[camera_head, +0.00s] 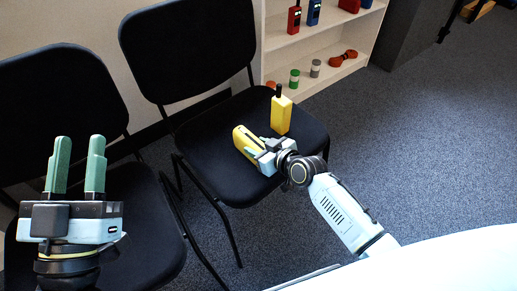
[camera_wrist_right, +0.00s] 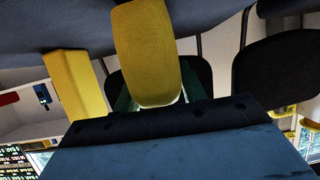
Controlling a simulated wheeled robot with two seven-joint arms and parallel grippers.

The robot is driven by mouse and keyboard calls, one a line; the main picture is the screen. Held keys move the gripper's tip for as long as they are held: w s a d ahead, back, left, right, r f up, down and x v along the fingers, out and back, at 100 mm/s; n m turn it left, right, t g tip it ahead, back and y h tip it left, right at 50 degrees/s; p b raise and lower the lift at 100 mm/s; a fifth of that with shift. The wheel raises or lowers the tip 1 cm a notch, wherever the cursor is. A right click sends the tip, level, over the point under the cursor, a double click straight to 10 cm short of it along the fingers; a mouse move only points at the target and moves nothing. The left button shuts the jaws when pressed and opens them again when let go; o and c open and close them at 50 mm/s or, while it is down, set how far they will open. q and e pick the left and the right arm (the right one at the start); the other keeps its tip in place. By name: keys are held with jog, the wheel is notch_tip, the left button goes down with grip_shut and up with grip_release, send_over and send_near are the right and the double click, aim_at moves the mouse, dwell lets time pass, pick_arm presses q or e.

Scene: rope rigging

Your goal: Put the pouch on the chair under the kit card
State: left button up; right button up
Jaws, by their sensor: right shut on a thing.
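A yellow fabric pouch (camera_head: 242,138) is on or just above the seat of the right-hand black chair (camera_head: 205,145). My right gripper (camera_head: 259,153) is shut on its near end. In the right wrist view the pouch (camera_wrist_right: 147,48) sits between the green fingers and hides part of them. I cannot tell whether the pouch touches the seat. My left gripper (camera_head: 78,165) is open and empty, fingers pointing up, in front of the left-hand chair (camera_head: 145,235). I cannot make out a kit card in either view.
A yellow radio (camera_head: 281,114) with a black antenna stands on the same seat, right of the pouch. A pale shelf (camera_head: 325,58) behind holds radios, small cans and orange rope coils. A dark cabinet (camera_head: 415,35) stands at back right. The carpet (camera_head: 420,150) at right is clear.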

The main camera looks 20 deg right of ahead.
pick_arm(q)
jog(key=shift+r, duration=0.2)
pick_arm(e)
jog(key=shift+f, duration=0.15)
jog(key=o, duration=1.1)
pick_arm(q)
jog(key=shift+s+r, duration=0.1)
jog(key=shift+s, duration=0.05)
pick_arm(e)
jog(key=shift+o, duration=0.2)
